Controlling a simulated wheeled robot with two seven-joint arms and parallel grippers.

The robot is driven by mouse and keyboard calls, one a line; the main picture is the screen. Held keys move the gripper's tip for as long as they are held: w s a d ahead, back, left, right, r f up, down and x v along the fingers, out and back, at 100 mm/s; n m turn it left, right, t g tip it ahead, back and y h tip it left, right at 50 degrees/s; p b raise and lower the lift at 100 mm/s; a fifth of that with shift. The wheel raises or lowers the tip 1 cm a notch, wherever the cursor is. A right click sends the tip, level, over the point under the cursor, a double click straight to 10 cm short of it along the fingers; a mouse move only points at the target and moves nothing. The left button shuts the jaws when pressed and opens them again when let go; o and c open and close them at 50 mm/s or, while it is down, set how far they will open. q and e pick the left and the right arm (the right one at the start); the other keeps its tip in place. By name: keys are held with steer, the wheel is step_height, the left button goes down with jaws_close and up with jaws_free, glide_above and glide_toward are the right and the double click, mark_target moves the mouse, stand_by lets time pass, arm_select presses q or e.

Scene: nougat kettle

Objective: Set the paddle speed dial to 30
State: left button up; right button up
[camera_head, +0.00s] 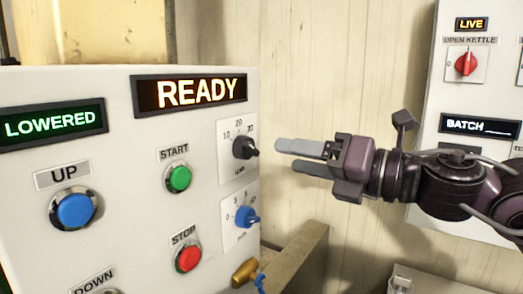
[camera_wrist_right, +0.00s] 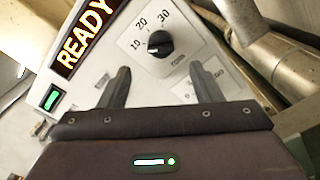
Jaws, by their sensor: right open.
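The paddle speed dial appears to be the black knob (camera_head: 245,147) on a white plate marked 10, 20 and 30, at the right edge of the panel front. In the right wrist view the knob (camera_wrist_right: 160,44) shows a small white mark that seems to face the 10; the small label below is hard to read. My right gripper (camera_head: 280,154) is open and empty, just right of the knob in the head view and apart from it. In the wrist view its two fingers lie below the knob, one on each side. My left gripper is not in view.
A blue dial (camera_head: 247,216) sits below the black knob. The panel also holds a green START button (camera_head: 179,178), a red STOP button (camera_head: 187,256), a blue UP button (camera_head: 73,208) and a READY display (camera_head: 189,92). A second panel with a red knob (camera_head: 466,64) stands behind my right arm.

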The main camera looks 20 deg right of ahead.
mark_target(255, 150)
steer(key=p+x, duration=0.2)
steer(key=x, duration=0.1)
steer(key=p+x, duration=0.2)
steer(key=x, duration=0.1)
steer(key=shift+w+r+p, duration=0.15)
steer(key=shift+r+p, duration=0.05)
steer(key=shift+p, duration=0.1)
steer(key=shift+w+a+f, duration=0.2)
steer(key=shift+w+a, duration=0.2)
steer(key=shift+w, duration=0.15)
steer(key=shift+c, duration=0.2)
steer(key=c, duration=1)
